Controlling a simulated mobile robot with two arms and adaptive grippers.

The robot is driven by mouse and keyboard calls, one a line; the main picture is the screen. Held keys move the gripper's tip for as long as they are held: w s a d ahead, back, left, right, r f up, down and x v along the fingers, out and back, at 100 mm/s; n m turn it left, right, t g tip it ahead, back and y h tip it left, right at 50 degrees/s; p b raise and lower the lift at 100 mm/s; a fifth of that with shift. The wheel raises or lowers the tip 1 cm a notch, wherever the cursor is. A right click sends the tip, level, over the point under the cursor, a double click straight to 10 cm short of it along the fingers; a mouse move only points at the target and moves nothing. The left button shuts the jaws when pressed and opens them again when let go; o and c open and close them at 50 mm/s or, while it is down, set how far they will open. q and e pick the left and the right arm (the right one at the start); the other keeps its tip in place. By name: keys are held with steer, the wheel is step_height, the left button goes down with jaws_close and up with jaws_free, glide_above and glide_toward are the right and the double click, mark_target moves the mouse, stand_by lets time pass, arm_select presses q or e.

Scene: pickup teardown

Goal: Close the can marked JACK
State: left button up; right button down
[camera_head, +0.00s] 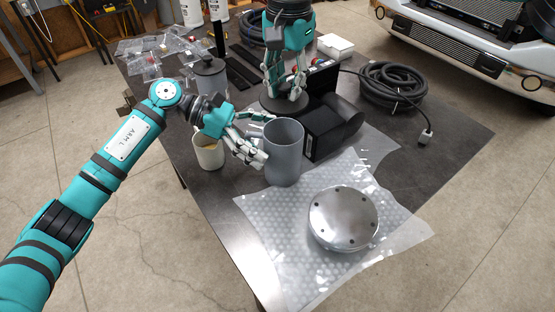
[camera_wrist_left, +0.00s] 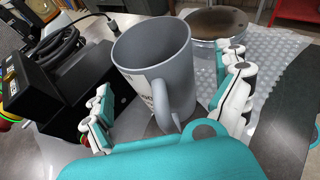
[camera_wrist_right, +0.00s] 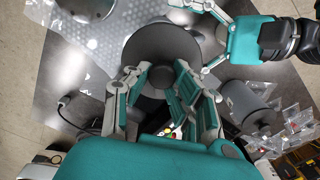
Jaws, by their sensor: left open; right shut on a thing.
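A grey can (camera_head: 284,155) stands upright and open-topped on the table. The left wrist view shows this can (camera_wrist_left: 165,65) with a handle and a partly hidden label that I cannot read. My left gripper (camera_head: 255,140) is open, its fingers on either side of the can; I cannot tell whether they touch it. My right gripper (camera_head: 286,92) is shut on a dark round lid (camera_head: 268,105), behind the can in the head view. In the right wrist view the lid (camera_wrist_right: 150,42) is a flat disc, gripped near its middle.
A cream can (camera_head: 208,155) stands left of the grey can, and a lidded grey can (camera_head: 210,75) stands farther back. A black box-shaped device (camera_head: 328,125) is close on the right. A metal disc (camera_head: 343,218) lies on bubble wrap (camera_head: 265,228) in front. A coiled cable (camera_head: 395,85) lies farther right.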

arm_select(q)
steer(key=shift+x, duration=1.1)
arm_select(e)
steer(key=shift+w, duration=0.1)
arm_select(q)
steer(key=shift+c, duration=0.4)
steer(key=c, duration=1.6)
arm_select(e)
steer(key=shift+f, duration=2.5)
